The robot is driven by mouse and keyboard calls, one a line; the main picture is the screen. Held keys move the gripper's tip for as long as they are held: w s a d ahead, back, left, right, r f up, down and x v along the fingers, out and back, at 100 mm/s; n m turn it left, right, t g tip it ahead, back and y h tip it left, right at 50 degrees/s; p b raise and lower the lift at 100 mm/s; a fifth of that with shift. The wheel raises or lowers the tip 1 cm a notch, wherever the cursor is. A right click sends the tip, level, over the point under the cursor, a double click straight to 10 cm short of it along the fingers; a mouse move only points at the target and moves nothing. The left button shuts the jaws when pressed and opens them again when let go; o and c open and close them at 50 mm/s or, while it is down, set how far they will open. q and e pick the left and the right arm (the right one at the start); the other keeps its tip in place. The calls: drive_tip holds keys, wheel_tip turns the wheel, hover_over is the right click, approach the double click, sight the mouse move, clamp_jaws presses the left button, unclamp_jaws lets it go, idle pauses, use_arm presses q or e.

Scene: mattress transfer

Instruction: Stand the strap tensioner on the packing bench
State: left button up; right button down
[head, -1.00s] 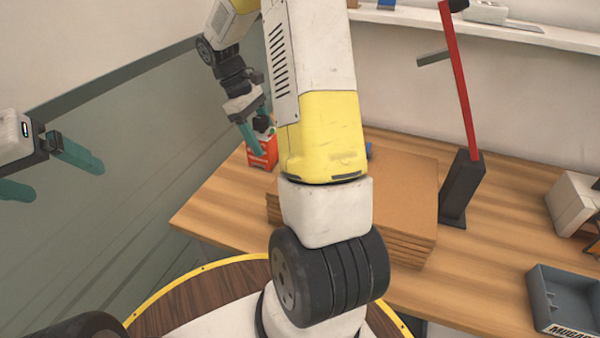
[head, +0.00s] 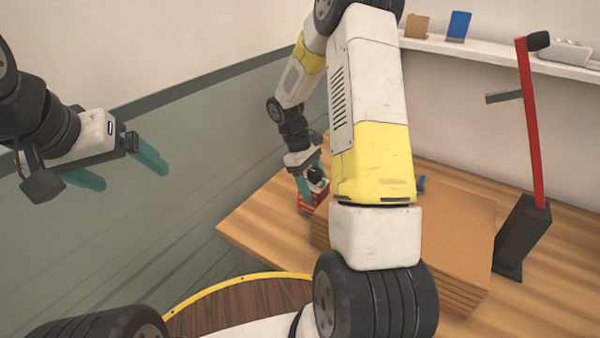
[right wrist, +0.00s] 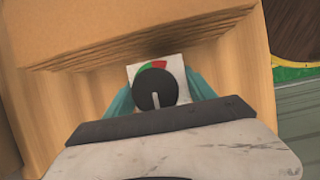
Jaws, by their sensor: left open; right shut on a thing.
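The strap tensioner (head: 318,197) appears to be the small red block with a white top, a black knob and a red-green dial. In the right wrist view its white face and knob (right wrist: 155,88) show between two teal fingers. My right gripper (head: 312,188) is shut on it at the left side of the packing bench (head: 262,218), beside the cardboard stack. I cannot tell whether its underside touches the bench. My left gripper (head: 122,167) is open and empty, left of the bench in front of the wall.
A stack of cardboard sheets (head: 455,215) lies mid-bench, partly hidden by my right arm. A tall tool with a red lever (head: 534,140) and dark base (head: 521,236) stands to its right. A shelf (head: 480,58) runs along the back wall. Bare wood shows at the bench's left.

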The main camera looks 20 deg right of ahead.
drive_tip(key=shift+f, duration=0.1)
drive_tip(key=shift+c, duration=1.6)
unclamp_jaws()
drive_tip(key=v, duration=1.2)
drive_tip(key=s+a+r+m+t+y, duration=0.2)
drive_tip(key=s+a+r+m+t, duration=0.1)
drive_tip(key=s+r, duration=0.5)
drive_tip(key=s+a+r+m+t+y, duration=0.3)
drive_tip(key=s+r+t, duration=0.3)
drive_tip(key=s, duration=0.7)
drive_tip(key=shift+s+a+r+m+t, duration=0.2)
drive_tip(key=shift+s+r+m+t, duration=0.1)
drive_tip(key=shift+r+m, duration=0.55)
